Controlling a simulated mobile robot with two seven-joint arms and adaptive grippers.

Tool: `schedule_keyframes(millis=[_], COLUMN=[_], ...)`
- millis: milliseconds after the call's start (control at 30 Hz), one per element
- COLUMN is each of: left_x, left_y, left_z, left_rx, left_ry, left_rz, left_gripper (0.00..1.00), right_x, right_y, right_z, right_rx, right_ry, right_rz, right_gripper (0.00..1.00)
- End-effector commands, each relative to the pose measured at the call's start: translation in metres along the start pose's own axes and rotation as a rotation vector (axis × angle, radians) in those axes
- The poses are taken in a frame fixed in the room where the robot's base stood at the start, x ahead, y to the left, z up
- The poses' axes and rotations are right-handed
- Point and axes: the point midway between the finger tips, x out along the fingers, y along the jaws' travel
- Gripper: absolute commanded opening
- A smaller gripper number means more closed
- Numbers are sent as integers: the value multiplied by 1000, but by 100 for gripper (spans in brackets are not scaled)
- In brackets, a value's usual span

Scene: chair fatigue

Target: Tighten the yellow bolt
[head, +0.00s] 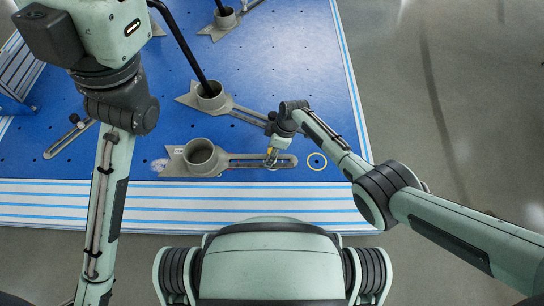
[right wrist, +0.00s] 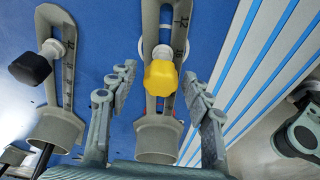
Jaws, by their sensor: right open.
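The yellow bolt (right wrist: 161,75) has a faceted yellow head and sits on the slotted arm of a grey clamp bracket (right wrist: 151,100). In the head view this bracket (head: 172,166), with a round cup, lies nearest the front edge of the blue platform. My right gripper (right wrist: 158,77) is open, with one finger on each side of the bolt head in the picture and visible gaps to both. In the head view my right gripper (head: 271,157) is over the bracket's slot and mostly hides the bolt. My left arm reaches up the left side; its gripper is out of frame.
A second bracket (head: 187,98) with a black post (head: 182,48) in its cup lies just behind. Its black knob (right wrist: 30,68) shows in the right wrist view. Grey floor (head: 440,90) is clear.

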Motion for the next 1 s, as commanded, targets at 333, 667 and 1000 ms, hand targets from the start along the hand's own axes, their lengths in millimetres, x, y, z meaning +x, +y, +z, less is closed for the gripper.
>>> schedule_keyframes(millis=[333,667,1000], left_x=[-20,-26,-26], left_y=[3,4,4], left_z=[2,2,2], left_rx=[0,0,0], left_ry=[0,0,0], left_rz=[0,0,0], left_gripper=[24,24,24], right_x=[4,0,0], right_y=[0,-1,-1], right_z=[1,0,0], right_rx=[-214,-339,-337], right_ry=[0,1,1], right_rz=[-54,-88,-88], right_gripper=[50,50,23])
